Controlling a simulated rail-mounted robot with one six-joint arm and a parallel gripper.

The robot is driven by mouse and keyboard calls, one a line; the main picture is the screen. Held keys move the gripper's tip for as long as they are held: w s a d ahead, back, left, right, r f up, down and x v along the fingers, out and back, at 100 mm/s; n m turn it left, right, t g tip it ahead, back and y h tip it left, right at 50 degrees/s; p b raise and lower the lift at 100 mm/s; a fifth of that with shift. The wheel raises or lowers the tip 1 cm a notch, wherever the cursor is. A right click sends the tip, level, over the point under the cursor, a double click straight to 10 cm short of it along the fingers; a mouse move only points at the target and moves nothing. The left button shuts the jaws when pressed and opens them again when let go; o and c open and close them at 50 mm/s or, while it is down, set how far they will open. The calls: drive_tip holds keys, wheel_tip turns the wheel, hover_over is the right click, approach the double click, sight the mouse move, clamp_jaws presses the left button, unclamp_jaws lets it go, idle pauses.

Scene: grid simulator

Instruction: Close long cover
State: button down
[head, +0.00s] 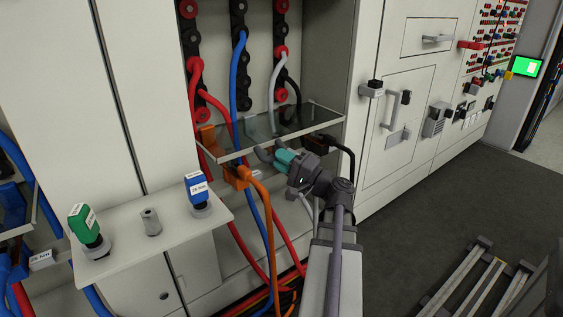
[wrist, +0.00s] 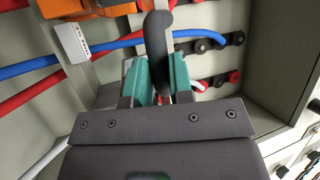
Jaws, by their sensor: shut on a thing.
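My gripper (head: 279,158) has teal finger pads and is at the front edge of the open cabinet compartment. In the wrist view, its pads (wrist: 160,75) are shut on a dark grey curved piece (wrist: 157,38). A grey clamp-like part (head: 262,153) shows beside the fingertips in the head view. A dark see-through panel (head: 290,122) lies about level across the compartment, below the cable contacts. I cannot tell whether this panel is the long cover. The fingers and wrist hide part of the area in front of it.
Orange clamps (head: 238,175) and a black clamp (head: 322,142) sit along the panel's front edge. Red, blue and grey cables hang through the compartment. A side shelf (head: 120,252) holds a green-topped lock (head: 82,225) and a blue-topped lock (head: 196,188).

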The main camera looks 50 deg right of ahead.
drive_tip(key=c, duration=1)
unclamp_jaws()
drive_tip(key=shift+r, duration=0.1)
drive_tip(key=b+v, duration=0.3)
drive_tip(key=v, duration=0.8)
drive_tip(key=shift+w, duration=0.1)
